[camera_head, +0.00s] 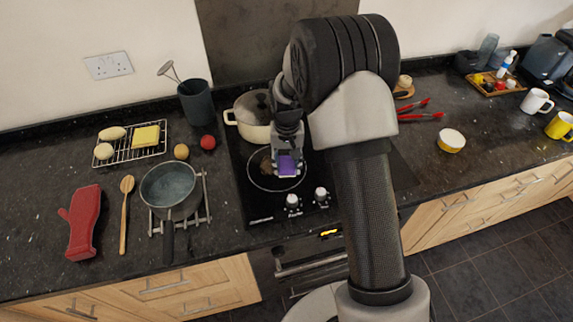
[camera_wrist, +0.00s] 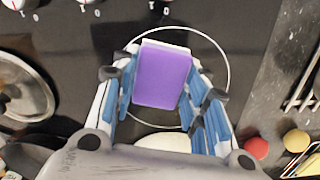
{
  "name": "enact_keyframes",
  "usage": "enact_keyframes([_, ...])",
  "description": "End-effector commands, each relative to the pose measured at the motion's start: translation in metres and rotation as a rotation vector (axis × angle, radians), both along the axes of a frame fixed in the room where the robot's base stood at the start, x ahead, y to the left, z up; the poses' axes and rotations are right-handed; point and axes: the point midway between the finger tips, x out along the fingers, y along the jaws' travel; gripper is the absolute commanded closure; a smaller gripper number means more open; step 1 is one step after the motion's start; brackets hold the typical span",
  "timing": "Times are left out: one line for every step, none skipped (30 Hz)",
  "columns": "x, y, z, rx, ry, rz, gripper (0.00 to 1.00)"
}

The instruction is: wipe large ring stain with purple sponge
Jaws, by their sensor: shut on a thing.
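My gripper (camera_head: 288,158) is shut on the purple sponge (camera_head: 288,166), which has a pale layer along one edge. The wrist view also shows the sponge (camera_wrist: 162,76) between the fingers of my gripper (camera_wrist: 163,90). The sponge is over the right part of a large white ring (camera_head: 252,178) on the black hob (camera_head: 232,160). A brownish stain (camera_head: 266,166) shows inside the ring, just left of the sponge. In the wrist view the sponge covers much of the ring (camera_wrist: 228,70), and no stain shows there. I cannot tell whether the sponge touches the hob.
A cream pot (camera_head: 252,130) stands just behind the ring. Hob knobs (camera_head: 292,201) are in front. A grey saucepan (camera_head: 170,188) stands on a trivet to the left. A tomato (camera_head: 208,142) and a round yellowish item (camera_head: 181,151) lie left of the hob.

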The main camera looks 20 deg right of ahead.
Motion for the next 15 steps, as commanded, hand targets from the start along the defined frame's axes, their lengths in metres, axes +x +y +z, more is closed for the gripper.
enact_keyframes([0.000, 0.000, 0.008, 0.000, 0.000, 0.000, 0.85])
enact_keyframes([0.000, 0.000, 0.010, 0.000, 0.000, 0.000, 0.85])
enact_keyframes([0.000, -0.001, 0.014, 0.000, 0.000, 0.000, 0.85])
enact_keyframes([0.000, -0.001, 0.017, 0.000, 0.000, 0.000, 0.85])
enact_keyframes([0.000, -0.001, 0.019, 0.000, 0.000, 0.000, 0.85])
enact_keyframes([-0.001, -0.001, 0.021, 0.000, 0.000, 0.000, 0.85])
enact_keyframes([-0.001, -0.001, 0.023, 0.000, 0.000, 0.000, 0.85])
enact_keyframes([-0.001, -0.001, 0.024, 0.000, 0.000, 0.000, 0.85])
enact_keyframes([-0.001, -0.001, 0.025, 0.000, 0.001, 0.000, 0.85])
enact_keyframes([-0.001, -0.001, 0.025, 0.000, 0.001, 0.000, 0.85])
enact_keyframes([-0.001, -0.001, 0.025, 0.000, 0.001, 0.000, 0.85])
enact_keyframes([-0.001, -0.001, 0.025, 0.000, 0.001, 0.001, 0.85])
enact_keyframes([-0.001, -0.001, 0.025, 0.000, 0.001, 0.001, 0.85])
enact_keyframes([-0.001, -0.001, 0.025, 0.000, 0.001, 0.001, 0.85])
enact_keyframes([-0.001, -0.001, 0.025, 0.000, 0.001, 0.001, 0.85])
